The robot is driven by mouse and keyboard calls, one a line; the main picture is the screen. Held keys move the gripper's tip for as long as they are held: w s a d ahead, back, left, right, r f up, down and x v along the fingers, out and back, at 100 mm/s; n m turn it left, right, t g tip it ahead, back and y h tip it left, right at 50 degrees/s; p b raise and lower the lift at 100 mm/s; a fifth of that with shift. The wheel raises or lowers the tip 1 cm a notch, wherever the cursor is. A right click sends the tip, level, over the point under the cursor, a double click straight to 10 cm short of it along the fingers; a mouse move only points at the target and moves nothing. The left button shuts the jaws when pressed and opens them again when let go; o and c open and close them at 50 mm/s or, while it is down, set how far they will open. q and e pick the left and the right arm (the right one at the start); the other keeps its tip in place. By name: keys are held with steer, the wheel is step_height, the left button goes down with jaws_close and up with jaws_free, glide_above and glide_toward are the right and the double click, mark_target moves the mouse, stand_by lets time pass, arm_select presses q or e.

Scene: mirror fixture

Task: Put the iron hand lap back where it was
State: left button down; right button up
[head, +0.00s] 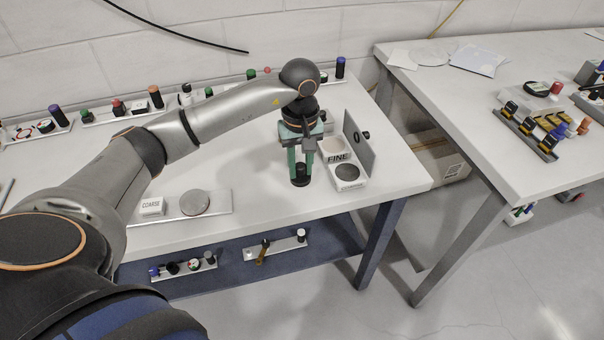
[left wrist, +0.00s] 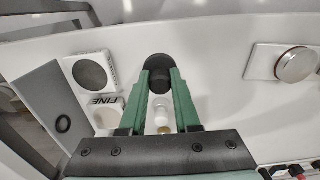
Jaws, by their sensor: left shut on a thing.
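My left gripper (head: 301,172) is shut on a dark, knobbed round piece (head: 300,180), which looks like the iron hand lap. Its dark disc also shows in the left wrist view (left wrist: 157,62), with the knob between the green fingers. It is upright, low over the table or on it; I cannot tell which. Just right of it in the head view is the white FINE fixture (head: 339,157), with a dark round face (head: 347,172) and a pale round one (head: 335,147). The COARSE block (head: 152,206) and a grey disc (head: 195,202) sit on a plate at left.
An upright grey panel (head: 358,144) stands along the FINE fixture's right side. Racks of coloured-capped items (head: 155,97) line the table's back. The white tabletop (head: 250,170) is clear between the COARSE plate and my gripper. A lower shelf (head: 225,260) holds more items.

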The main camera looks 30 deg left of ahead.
mark_target(302, 176)
arm_select(q)
steer(key=shift+w+a+f, duration=0.15)
steer(key=shift+w+f, duration=0.45)
steer(key=shift+f, duration=1.7)
steer(key=shift+f, duration=0.2)
steer(key=c, duration=0.6)
jaws_free()
steer(key=shift+r, duration=0.1)
